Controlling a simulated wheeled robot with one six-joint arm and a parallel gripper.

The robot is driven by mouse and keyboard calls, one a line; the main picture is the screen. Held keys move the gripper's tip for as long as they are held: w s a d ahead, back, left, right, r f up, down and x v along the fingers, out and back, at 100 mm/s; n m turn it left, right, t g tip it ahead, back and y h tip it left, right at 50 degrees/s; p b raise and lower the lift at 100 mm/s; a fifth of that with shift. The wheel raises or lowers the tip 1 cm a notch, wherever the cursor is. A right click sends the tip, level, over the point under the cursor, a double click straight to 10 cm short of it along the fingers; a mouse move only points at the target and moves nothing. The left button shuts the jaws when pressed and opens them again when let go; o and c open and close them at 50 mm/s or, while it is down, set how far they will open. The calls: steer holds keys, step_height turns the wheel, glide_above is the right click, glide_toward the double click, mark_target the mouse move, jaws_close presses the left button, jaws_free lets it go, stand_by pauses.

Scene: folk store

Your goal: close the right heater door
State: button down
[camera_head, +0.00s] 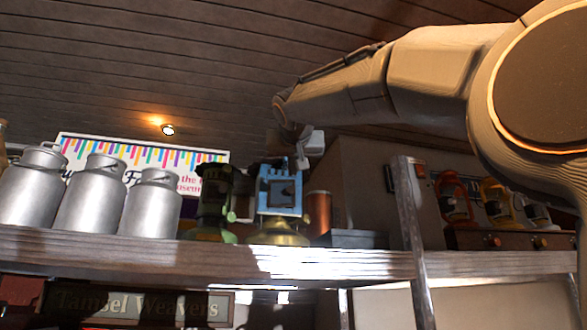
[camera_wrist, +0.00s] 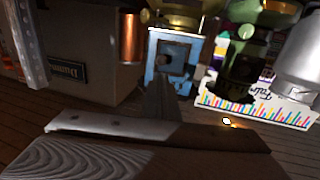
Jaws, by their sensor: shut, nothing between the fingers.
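A blue heater (camera_head: 279,192) with a dark square in its front stands on a brass base on the shelf, right of a dark green heater-like object (camera_head: 214,200). I cannot tell how far its door stands open. In the wrist view, which is upside down, the blue heater (camera_wrist: 172,50) is just beyond the fingers. My gripper (camera_head: 302,161) is shut and empty, at the upper right of the blue heater. In the wrist view my gripper (camera_wrist: 160,90) points at its blue front; whether they touch is unclear.
Several silver milk cans (camera_head: 90,196) stand at the left of the wooden shelf (camera_head: 130,254). A copper cylinder (camera_head: 318,214) and a large brown box (camera_head: 375,185) are close on the right. A metal post (camera_head: 412,235) rises in front. Coloured lanterns (camera_head: 495,200) stand farther right.

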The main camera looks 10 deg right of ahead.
steer(key=p, duration=0.5)
glide_toward(292, 189)
steer(key=x, duration=0.4)
steer(key=shift+w+d+r, duration=0.1)
steer(key=shift+w, duration=0.1)
steer(key=shift+p+x, duration=0.5)
steer(key=shift+x, duration=0.5)
